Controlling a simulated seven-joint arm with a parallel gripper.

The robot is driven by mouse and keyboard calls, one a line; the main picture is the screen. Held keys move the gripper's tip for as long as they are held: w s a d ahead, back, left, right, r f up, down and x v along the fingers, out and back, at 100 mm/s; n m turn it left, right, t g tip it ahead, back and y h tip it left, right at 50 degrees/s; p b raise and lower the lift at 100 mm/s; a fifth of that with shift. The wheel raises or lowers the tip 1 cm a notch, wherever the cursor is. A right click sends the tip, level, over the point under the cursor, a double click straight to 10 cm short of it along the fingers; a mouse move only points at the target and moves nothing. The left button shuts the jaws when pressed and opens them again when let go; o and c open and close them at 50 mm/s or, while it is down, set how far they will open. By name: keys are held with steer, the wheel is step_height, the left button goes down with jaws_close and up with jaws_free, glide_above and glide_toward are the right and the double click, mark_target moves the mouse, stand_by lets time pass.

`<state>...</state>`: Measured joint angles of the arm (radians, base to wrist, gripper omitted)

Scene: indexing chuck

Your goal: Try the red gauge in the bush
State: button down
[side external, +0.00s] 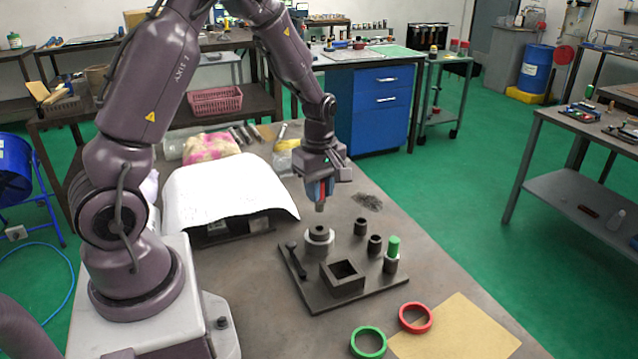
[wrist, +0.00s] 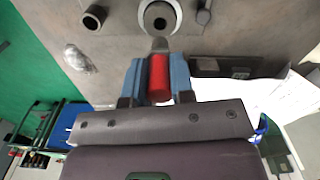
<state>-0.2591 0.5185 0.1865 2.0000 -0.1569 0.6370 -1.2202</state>
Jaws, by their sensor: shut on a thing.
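My gripper (side external: 321,190) has blue fingers shut on the red gauge (wrist: 158,76), whose grey metal tip points down. The gauge is held in the air, above the chuck, and its tip looks clear of it. The bush (side external: 319,229) is the dark ring on top of the round light-grey chuck (side external: 319,244). In the wrist view the bush (wrist: 160,17) shows its dark ringed bore just beyond the gauge tip. The green gauge (side external: 394,245) stands upright in a holder at the plate's right side.
The dark plate (side external: 318,300) also carries an open square box (side external: 343,279), a knobbed lever (side external: 296,258) and two dark posts (side external: 361,226) (side external: 375,245). A green ring (side external: 368,342), a red ring (side external: 415,317) and a tan sheet (side external: 455,335) lie in front. A white-covered object (side external: 230,190) stands left.

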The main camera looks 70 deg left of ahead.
mark_target(319, 210)
steer(key=shift+f, duration=2.1)
steer(key=shift+f, duration=0.3)
steer(key=shift+r, duration=3.5)
